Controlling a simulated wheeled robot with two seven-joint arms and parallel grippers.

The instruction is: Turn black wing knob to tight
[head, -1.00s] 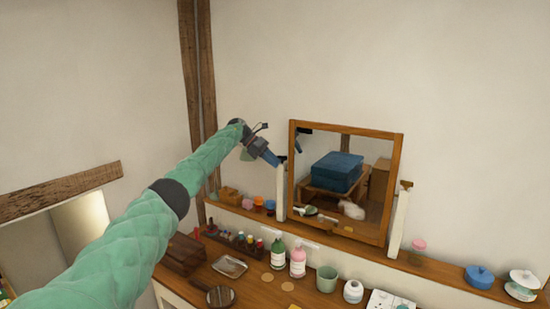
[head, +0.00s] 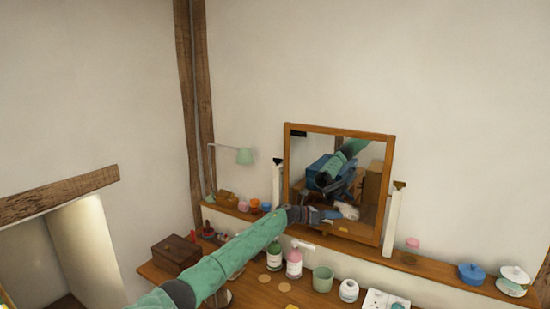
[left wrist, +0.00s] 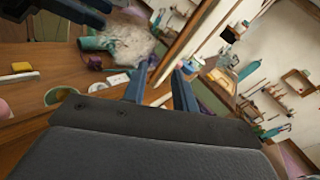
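A framed mirror (head: 388,190) stands on the shelf between two white posts. The left post (head: 276,190) has a small black piece (head: 278,161) at its top. The right post (head: 392,222) has a dark brown and black piece (head: 399,184) at its top. At this size I cannot tell which piece is the wing knob. My left gripper (head: 332,214) is in front of the mirror's lower part, between the posts and apart from both pieces. In the left wrist view its blue fingers (left wrist: 160,88) are spread and empty. A small black shape (left wrist: 228,35) shows beyond them. My right gripper is out of view.
Bottles (head: 294,263), a green cup (head: 323,279) and a white jar (head: 349,290) stand on the table below. Lidded pots (head: 472,273) sit on the shelf at right. The wall above is clear.

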